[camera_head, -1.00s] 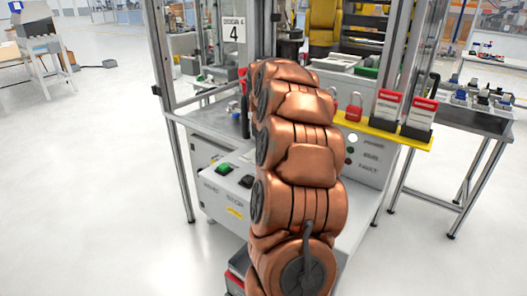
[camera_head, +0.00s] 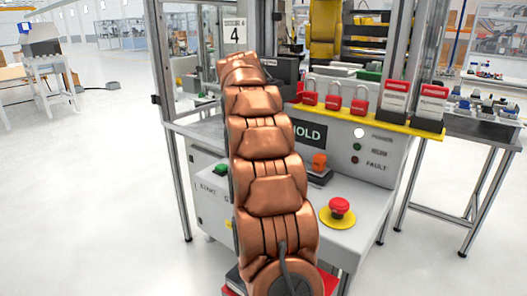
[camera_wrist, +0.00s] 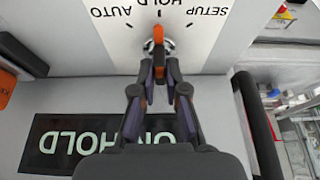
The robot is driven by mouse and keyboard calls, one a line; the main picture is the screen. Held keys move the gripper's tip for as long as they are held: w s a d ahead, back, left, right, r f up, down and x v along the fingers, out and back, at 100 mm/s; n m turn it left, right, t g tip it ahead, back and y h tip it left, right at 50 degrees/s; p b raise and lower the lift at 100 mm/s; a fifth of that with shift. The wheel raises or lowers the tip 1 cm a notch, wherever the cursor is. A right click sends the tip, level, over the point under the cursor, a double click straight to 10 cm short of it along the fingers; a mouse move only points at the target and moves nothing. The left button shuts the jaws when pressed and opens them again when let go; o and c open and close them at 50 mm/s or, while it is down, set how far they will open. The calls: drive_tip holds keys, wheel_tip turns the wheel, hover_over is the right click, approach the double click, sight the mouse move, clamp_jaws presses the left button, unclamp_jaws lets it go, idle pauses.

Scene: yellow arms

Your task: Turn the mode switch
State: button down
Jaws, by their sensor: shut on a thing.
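The handle lies in line with the middle, HOLD mark. My gripper (camera_wrist: 159,72) is shut on the handle, with its dark fingers pinched together around its near end. In the head view my copper arm hides the switch, and I cannot make out the fingers there.
A dark display (camera_wrist: 95,143) reads ON HOLD. In the head view, a red emergency button (camera_head: 340,207) on a yellow base and an orange block (camera_head: 319,161) stand to the right of my arm. A yellow shelf (camera_head: 370,122) carries red padlocks (camera_head: 334,98).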

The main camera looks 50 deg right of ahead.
idle(0.4)
drive_tip(key=c, duration=1.2)
unclamp_jaws()
drive_tip(key=shift+r, duration=0.15)
drive_tip(key=v, duration=0.7)
drive_tip(key=shift+a+r, duration=0.1)
drive_tip(key=shift+a, duration=0.05)
